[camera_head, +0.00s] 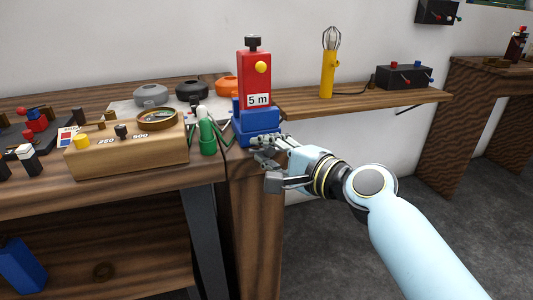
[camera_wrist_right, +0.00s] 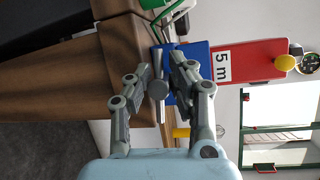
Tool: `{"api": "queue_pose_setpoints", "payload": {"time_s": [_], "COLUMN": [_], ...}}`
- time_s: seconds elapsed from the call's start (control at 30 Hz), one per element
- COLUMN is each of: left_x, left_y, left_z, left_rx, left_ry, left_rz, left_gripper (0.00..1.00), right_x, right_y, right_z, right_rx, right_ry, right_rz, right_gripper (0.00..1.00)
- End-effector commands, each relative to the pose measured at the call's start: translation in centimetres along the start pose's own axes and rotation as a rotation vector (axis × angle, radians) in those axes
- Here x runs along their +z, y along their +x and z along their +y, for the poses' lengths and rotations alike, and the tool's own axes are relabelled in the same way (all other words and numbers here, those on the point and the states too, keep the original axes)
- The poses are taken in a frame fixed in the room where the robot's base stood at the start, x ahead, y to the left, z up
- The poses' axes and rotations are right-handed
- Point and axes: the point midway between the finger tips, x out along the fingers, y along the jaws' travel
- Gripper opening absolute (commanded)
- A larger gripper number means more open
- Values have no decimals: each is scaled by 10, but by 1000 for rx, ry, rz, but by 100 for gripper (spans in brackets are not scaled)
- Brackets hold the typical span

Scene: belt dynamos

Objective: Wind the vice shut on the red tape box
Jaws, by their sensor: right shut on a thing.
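The red tape box (camera_head: 254,75), marked "5 m", stands upright in the blue vice (camera_head: 256,129) at the bench corner. It has a yellow button and a dark knob on top. My right gripper (camera_head: 264,158) is at the front of the vice, below the tape box. In the wrist view its fingers (camera_wrist_right: 160,75) are on either side of the vice's grey round-ended handle (camera_wrist_right: 158,90), shut on it. The fingers partly hide the handle. My left gripper is not in view.
Left of the vice stand a green cylinder (camera_head: 207,136) with green wires and a wooden meter box (camera_head: 128,152). Behind are grey, black and orange round parts. A shelf (camera_head: 365,101) at the right holds a yellow lamp (camera_head: 327,78) and a black box (camera_head: 404,76).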

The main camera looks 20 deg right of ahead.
Motion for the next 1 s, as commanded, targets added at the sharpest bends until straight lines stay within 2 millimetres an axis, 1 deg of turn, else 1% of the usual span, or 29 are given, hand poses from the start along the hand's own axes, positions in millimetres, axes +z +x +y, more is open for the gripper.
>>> {"api": "queue_pose_setpoints", "payload": {"time_s": [0.03, 0.6, 0.8, 1.0], "left_x": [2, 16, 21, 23], "left_y": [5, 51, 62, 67], "left_z": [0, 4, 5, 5], "left_rx": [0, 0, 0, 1], "left_ry": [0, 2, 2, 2], "left_rz": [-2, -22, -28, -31], "left_gripper": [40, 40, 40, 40], "right_x": [-1, -2, -3, -3], "right_y": [0, -1, -2, -2], "right_z": [4, 4, 2, 1], "right_rx": [-7, -171, -212, -234], "right_ry": [26, 428, 528, 582], "right_rz": [-6, -91, -112, -123], "right_gripper": [0, 0, 0, 0]}}
